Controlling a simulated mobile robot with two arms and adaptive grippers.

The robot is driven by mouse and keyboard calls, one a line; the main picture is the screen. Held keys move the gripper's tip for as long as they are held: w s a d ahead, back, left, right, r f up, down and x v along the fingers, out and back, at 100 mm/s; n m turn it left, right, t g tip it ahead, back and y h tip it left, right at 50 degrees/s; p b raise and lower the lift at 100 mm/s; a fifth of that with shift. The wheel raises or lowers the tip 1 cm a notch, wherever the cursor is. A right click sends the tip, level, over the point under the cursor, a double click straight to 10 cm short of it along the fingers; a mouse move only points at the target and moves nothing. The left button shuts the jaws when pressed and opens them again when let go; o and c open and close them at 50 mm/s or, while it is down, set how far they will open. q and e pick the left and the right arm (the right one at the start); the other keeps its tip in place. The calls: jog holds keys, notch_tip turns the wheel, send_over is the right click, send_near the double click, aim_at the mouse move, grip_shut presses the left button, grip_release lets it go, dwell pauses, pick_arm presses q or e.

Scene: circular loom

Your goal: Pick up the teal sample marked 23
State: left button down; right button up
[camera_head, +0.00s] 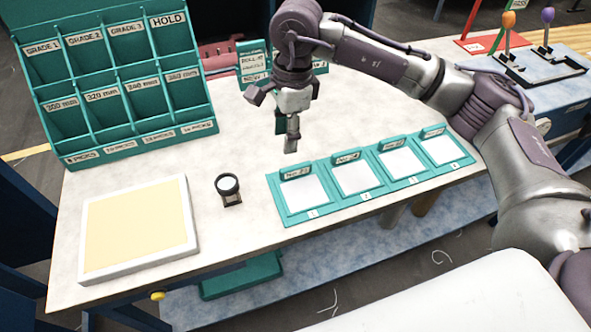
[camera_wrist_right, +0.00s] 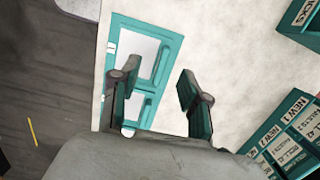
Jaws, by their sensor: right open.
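A row of teal frames (camera_head: 352,193) with white panels lies along the table's front right edge, each with a small tag at its back. The leftmost tag (camera_head: 297,172) carries small print that I cannot read surely, so I cannot tell which sample is marked 23. My right gripper (camera_head: 285,130) is above the table, behind the leftmost frames, and looks empty. In the right wrist view its two fingers (camera_wrist_right: 160,88) stand apart, with the teal frames (camera_wrist_right: 174,42) showing behind and between them. My left gripper is not in view.
A teal compartment rack (camera_head: 125,85) stands at the back left. A cream pad in a white tray (camera_head: 135,228) lies at the front left. A small round magnifier (camera_head: 228,187) stands between tray and frames. A teal labelled box (camera_head: 253,65) is behind the gripper. The table's middle is clear.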

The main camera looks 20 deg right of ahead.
jog(key=d+h, duration=0.1)
jog(key=d, duration=0.1)
jog(key=p, duration=0.2)
send_over(296, 166)
jog(key=f, duration=0.7)
jog(key=shift+s+d+f, duration=0.15)
jog(key=shift+s, duration=0.1)
jog(key=shift+f+p, duration=0.55)
jog(key=shift+p, duration=0.05)
jog(key=f, duration=0.1)
jog(key=f+p, duration=0.1)
jog(key=f, duration=0.1)
jog(key=shift+w+a+f, duration=0.2)
jog(key=shift+w+f, duration=0.05)
jog(key=shift+f, duration=0.4)
grip_shut()
